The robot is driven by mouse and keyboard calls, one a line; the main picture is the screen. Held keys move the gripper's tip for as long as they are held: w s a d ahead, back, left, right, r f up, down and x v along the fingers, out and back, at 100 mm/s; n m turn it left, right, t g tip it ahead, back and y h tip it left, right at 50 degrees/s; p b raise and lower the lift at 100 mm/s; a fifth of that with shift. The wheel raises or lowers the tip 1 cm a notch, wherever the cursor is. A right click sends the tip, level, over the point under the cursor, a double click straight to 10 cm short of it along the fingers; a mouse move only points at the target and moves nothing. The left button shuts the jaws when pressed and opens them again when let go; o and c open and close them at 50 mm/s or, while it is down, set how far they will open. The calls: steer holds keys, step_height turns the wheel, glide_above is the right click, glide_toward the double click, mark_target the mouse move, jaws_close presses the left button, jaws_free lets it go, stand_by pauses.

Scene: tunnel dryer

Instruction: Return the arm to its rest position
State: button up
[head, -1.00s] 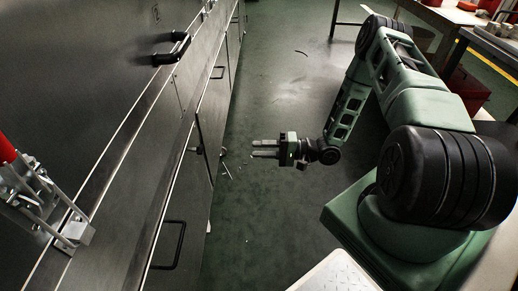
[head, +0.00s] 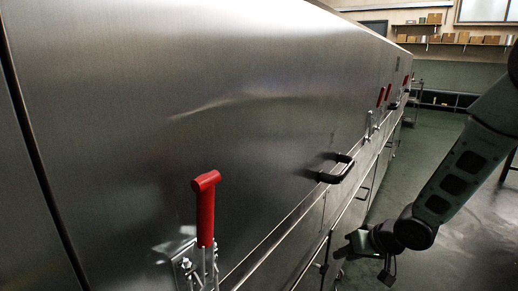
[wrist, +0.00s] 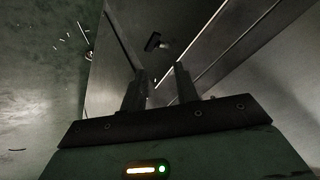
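My gripper (head: 345,246) is at the lower right of the head view, at the end of my green and black arm, beside the steel dryer wall (head: 200,110). In the wrist view my gripper's two dark fingers (wrist: 161,84) stand apart with nothing between them. Beyond them are a steel panel and a dark handle (wrist: 153,41). The base of my arm is outside the head view.
A red-handled latch (head: 205,210) and a black pull handle (head: 337,170) stick out from the dryer. More red handles (head: 381,97) are farther along. Green floor (head: 440,160) lies open right of the dryer. Shelves with boxes (head: 440,38) line the far wall.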

steer(key=s+a+r+n+g+h, duration=0.1)
steer(key=s+a+r+n+g, duration=0.3)
steer(key=s, duration=0.6)
steer(key=s+a+r+n+h, duration=0.15)
steer(key=s+r, duration=0.35)
steer(key=s, duration=0.5)
steer(key=s+a+r+n+g+h, duration=0.1)
steer(key=s+a+r+g+h, duration=0.3)
steer(key=s, duration=0.6)
step_height(320, 180, up, 29)
steer(key=t+y+p, duration=0.2)
steer(key=p, duration=2.5)
steer(key=shift+w+d+f+p, duration=0.15)
steer(key=shift+d+p, duration=0.2)
